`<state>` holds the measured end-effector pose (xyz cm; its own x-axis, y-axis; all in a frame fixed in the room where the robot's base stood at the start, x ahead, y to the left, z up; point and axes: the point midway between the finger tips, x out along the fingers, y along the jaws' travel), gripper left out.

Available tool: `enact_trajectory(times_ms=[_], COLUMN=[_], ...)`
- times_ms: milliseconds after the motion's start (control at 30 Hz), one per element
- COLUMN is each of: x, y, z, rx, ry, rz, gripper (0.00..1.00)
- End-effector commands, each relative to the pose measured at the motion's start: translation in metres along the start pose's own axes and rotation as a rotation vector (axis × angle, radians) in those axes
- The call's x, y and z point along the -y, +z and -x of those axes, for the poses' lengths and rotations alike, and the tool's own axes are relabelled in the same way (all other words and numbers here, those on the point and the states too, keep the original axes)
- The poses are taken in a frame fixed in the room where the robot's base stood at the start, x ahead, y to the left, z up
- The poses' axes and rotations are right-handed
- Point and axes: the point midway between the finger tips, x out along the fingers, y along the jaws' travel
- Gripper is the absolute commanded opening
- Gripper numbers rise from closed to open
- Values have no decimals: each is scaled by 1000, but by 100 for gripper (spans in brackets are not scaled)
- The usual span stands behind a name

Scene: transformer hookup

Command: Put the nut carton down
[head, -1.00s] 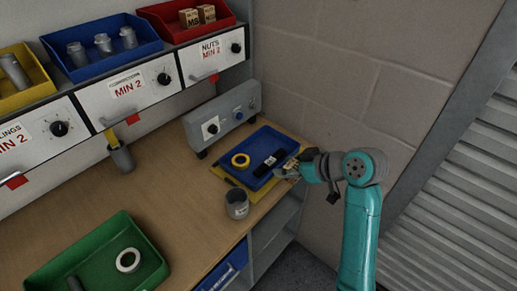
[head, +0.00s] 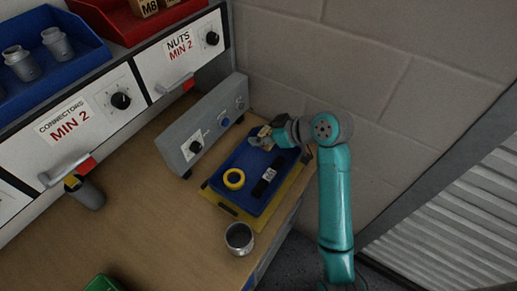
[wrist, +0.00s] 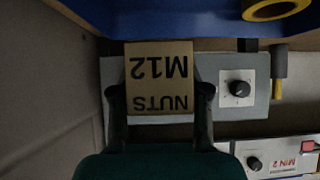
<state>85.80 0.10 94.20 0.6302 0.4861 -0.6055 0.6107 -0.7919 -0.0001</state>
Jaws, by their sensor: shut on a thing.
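The nut carton (wrist: 159,78) is a small tan box marked NUTS M12. It sits between the two fingers of my gripper (wrist: 159,105) in the wrist view, its lettering upside down. In the head view my gripper (head: 261,139) is shut on the carton (head: 264,131) at the far end of the blue tray (head: 228,187), close to the grey box with knobs. The carton's underside is hidden, and I cannot tell whether it touches anything.
The tray holds a yellow tape roll (head: 233,179) and a black item with a white label (head: 264,182). The grey knob box (head: 205,125) stands behind it. A grey metal cup (head: 239,238) stands in front.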

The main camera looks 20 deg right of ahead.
Motion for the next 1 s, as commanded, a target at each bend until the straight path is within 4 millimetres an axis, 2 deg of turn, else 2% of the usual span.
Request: enact_trajectory(times_ms=[100,267,533,933,967,1000], x=[0,0,0,0,0,0], y=[13,20,46,50,50,50], z=[-10,-16,-35,-38,-38,-38], rx=[0,-1,0,-1,0,0], ry=[0,1,0,1,1,1], rz=[-1,1,-1,1,1,1], gripper=[2,2,2,2,54,64])
